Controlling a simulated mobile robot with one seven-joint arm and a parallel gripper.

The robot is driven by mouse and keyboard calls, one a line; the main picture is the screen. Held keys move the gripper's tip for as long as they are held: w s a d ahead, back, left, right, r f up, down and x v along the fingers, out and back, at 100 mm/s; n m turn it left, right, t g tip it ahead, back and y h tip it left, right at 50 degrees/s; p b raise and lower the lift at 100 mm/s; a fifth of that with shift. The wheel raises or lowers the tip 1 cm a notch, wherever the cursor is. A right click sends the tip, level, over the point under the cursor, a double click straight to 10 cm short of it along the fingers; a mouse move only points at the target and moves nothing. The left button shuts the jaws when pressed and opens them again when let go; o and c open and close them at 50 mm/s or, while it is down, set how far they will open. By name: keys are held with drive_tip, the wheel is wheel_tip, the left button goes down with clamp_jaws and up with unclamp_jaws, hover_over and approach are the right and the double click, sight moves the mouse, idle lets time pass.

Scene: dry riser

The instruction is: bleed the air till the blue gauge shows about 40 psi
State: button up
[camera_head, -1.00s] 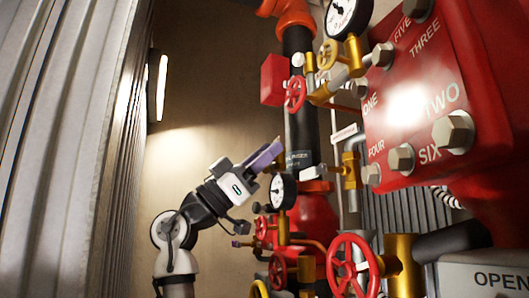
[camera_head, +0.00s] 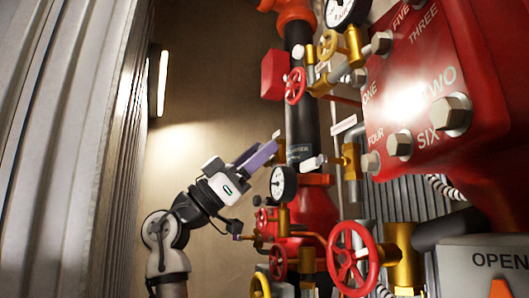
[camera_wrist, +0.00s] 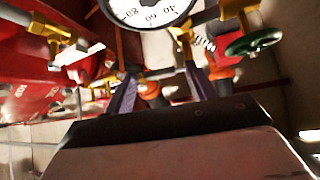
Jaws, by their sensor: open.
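My gripper (camera_head: 277,147) has purple fingers and is open in the head view, in front of the black riser pipe (camera_head: 300,95). In the wrist view its fingers (camera_wrist: 162,68) stand apart with nothing held between them. A round white gauge with a black rim (camera_head: 283,183) is just below the gripper. A second white gauge (camera_head: 340,10) is cut off at the top. A gauge face also shows upside down in the wrist view (camera_wrist: 150,8). I see no blue on any gauge. The needle readings are too small or cut off to tell.
Red handwheels (camera_head: 353,257) (camera_head: 295,86) and yellow valves (camera_head: 327,45) crowd the pipework. A red numbered panel with large bolts (camera_head: 425,95) stands at right. A green handwheel (camera_wrist: 254,43) shows in the wrist view. Corrugated metal (camera_head: 60,150) borders the left; bare wall lies behind my arm.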

drive_tip(key=shift+b+v, duration=0.85)
drive_tip(key=shift+v, duration=1.9)
